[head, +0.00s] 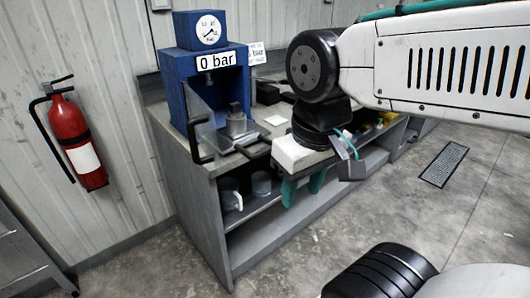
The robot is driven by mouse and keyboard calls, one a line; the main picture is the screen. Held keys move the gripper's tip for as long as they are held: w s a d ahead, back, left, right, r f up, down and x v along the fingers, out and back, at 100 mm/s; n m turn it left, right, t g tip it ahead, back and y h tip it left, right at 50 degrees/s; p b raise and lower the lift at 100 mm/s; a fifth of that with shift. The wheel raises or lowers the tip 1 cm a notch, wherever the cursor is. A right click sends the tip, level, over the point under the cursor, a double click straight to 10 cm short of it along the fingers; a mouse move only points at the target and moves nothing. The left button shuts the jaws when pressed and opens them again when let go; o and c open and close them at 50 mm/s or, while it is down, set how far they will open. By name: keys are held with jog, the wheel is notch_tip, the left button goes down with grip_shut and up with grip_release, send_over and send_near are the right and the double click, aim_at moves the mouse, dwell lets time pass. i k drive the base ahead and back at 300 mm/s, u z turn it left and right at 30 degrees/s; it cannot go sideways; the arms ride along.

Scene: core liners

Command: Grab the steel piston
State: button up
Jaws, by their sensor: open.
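A grey metal piece with a block-like base and a narrower top (237,122) stands inside the blue press (178,92) on the bench, behind its clear guard. It looks like the steel piston, but I cannot be sure at this size. My gripper (303,189) hangs at the front edge of the bench, to the right of and nearer than the press. Its two teal fingers point down and are apart, with nothing seen between them. My wrist and hand hide part of the bench top.
The lower shelf holds a pale mug-like vessel (231,194) and a grey cylinder (261,184). A red fire extinguisher (76,140) hangs on the left wall. The floor (335,225) before the bench is clear.

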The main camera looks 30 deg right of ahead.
aim_at(235, 112)
jog(key=u, duration=0.1)
jog(key=k, duration=0.45)
jog(key=z, duration=1.05)
jog(key=i, duration=1.5)
jog(key=u, duration=0.65)
